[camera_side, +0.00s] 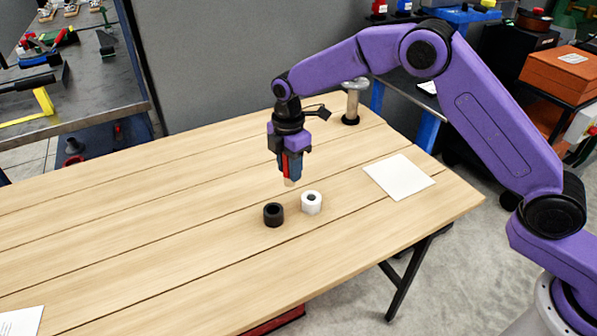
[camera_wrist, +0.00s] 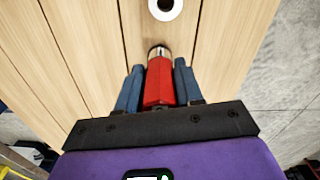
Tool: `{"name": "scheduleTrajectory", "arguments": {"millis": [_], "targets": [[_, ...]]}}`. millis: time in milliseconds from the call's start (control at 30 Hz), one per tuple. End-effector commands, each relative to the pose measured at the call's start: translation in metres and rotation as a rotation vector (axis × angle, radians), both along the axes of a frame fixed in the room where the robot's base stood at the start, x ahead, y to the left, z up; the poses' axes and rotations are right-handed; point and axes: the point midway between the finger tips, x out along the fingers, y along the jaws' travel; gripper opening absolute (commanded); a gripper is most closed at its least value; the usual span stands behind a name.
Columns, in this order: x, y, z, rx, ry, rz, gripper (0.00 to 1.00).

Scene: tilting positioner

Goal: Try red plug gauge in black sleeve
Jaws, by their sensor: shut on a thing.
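My gripper (camera_side: 289,172) is shut on the red plug gauge (camera_wrist: 159,82) and holds it above the table. The gauge has a red handle and a metal tip that points down; the red also shows between the fingers in the side view (camera_side: 286,164). The black sleeve (camera_side: 273,215) stands upright on the table, below and left of the gauge in the side view, with its hole facing up.
A white sleeve (camera_side: 312,203) stands just right of the black one; it also shows at the top of the wrist view (camera_wrist: 166,8). A white sheet (camera_side: 399,177) lies on the wooden table (camera_side: 150,240) at right. The left half is mostly clear.

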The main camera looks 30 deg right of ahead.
Motion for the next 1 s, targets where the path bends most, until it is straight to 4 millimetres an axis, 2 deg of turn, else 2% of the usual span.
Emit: {"name": "scheduleTrajectory", "arguments": {"millis": [33,133,300,1000], "targets": [[0.001,0.014,-0.002,0.001,-0.002,0.002,0.00],[0.001,0.033,-0.005,0.000,-0.001,0.001,0.00],[0.000,0.048,-0.009,0.000,0.000,-0.002,0.00],[0.000,0.048,-0.052,0.000,0.000,-0.003,0.00]]}}
